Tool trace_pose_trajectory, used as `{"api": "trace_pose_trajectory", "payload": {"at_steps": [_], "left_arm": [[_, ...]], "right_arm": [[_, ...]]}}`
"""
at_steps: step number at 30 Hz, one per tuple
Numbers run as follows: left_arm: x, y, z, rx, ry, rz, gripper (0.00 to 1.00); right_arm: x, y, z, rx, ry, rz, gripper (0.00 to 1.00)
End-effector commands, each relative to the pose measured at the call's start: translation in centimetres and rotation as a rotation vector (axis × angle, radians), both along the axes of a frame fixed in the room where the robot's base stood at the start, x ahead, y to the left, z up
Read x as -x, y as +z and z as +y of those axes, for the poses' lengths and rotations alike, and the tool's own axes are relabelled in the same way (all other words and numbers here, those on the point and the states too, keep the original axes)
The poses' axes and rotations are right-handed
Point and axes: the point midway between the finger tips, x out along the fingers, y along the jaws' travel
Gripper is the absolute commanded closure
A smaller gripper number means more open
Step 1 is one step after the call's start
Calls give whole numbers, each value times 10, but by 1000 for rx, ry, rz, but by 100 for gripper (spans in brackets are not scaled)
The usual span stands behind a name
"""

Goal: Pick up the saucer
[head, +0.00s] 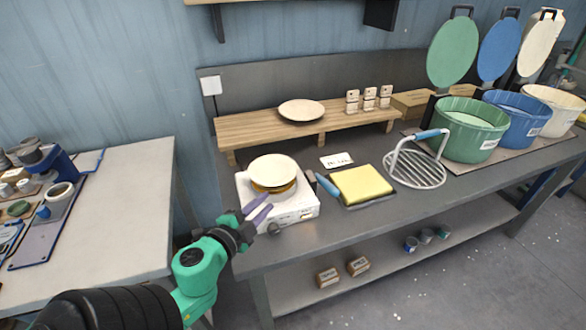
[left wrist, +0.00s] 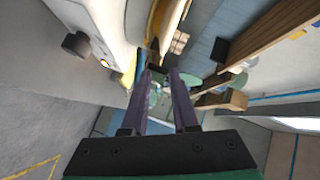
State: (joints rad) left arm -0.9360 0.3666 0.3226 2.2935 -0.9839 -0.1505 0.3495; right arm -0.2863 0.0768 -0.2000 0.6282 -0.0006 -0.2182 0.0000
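A round cream saucer (head: 273,170) sits on top of a white boxy appliance (head: 292,213), with a yellowish rim showing under it. A second round, pale plate (head: 301,110) rests on the raised wooden shelf behind. I cannot tell which of the two the task means. My left gripper (head: 264,208) has purple fingers spread apart with nothing between them. It is by the appliance's front left corner, lower than the cream saucer and apart from it. The fingers (left wrist: 160,85) also show a gap in the left wrist view. My right gripper is not in view.
A yellow pad (head: 361,185) and a wire rack (head: 415,168) lie to the right of the appliance. Green (head: 468,128), blue (head: 514,118) and cream tubs stand farther right. The wooden shelf (head: 262,126) runs behind. A pale table (head: 110,205) stands left, beyond a gap.

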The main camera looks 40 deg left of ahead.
Motion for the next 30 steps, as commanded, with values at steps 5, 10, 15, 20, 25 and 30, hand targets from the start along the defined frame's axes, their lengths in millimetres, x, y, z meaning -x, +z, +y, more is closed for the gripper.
{"api": "trace_pose_trajectory", "payload": {"at_steps": [5,10,15,20,25,30], "left_arm": [[-47,-3,7,-3,-1,-3,73],[-72,-11,11,0,1,-2,73],[-95,-16,17,-2,3,-2,73],[-119,-23,21,0,2,0,73],[-122,-26,21,2,2,1,73],[-122,-26,21,2,2,1,100]], "right_arm": [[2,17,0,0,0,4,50],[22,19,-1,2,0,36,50],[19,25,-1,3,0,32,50],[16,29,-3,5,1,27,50],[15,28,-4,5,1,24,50],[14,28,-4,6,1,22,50]]}}
